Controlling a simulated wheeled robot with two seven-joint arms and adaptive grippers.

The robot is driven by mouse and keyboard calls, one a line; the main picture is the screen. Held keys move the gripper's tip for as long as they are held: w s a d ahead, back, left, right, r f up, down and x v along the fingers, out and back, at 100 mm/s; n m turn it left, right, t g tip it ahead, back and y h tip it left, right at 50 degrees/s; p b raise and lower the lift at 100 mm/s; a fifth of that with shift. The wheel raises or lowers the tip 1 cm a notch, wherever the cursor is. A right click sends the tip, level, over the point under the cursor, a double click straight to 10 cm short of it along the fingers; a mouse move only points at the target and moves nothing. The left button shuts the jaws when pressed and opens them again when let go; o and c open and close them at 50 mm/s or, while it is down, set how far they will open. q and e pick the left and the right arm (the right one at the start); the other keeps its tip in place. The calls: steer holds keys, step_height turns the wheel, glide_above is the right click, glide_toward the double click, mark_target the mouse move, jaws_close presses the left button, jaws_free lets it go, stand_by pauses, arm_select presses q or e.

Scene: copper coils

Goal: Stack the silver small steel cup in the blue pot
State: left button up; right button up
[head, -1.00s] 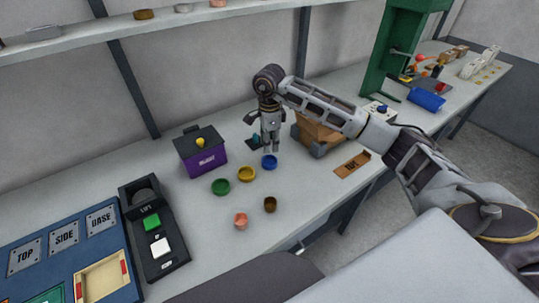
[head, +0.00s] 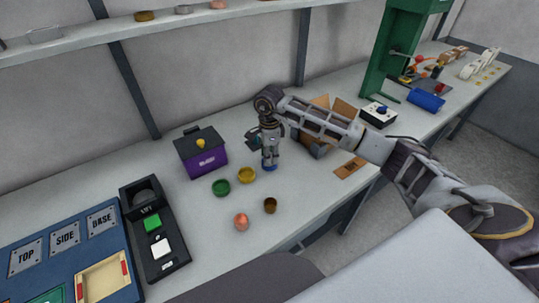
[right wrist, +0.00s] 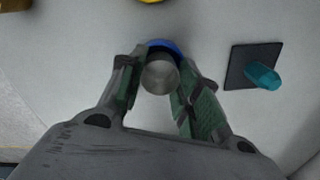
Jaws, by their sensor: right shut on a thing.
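My right gripper (head: 270,163) points straight down at the blue pot (head: 269,168), which is mostly hidden behind the fingers in the head view. In the right wrist view, the gripper (right wrist: 160,82) is shut on the small silver steel cup (right wrist: 160,76), with one finger on each side. The blue pot (right wrist: 163,44) shows as a blue rim just beyond the cup and partly hidden by it. I cannot tell whether the cup's bottom is inside the pot or just above it. My left gripper is not in view.
A yellow pot (head: 247,175), a green pot (head: 221,188), a brown cup (head: 270,205) and a copper cup (head: 241,222) stand nearby. A purple box (head: 205,159) is at the left, and an open cardboard box (head: 341,108) is behind the arm.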

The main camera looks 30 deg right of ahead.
steer(key=shift+f, duration=0.3)
steer(key=shift+f+b, duration=0.2)
steer(key=shift+b, duration=0.1)
steer(key=o, duration=1)
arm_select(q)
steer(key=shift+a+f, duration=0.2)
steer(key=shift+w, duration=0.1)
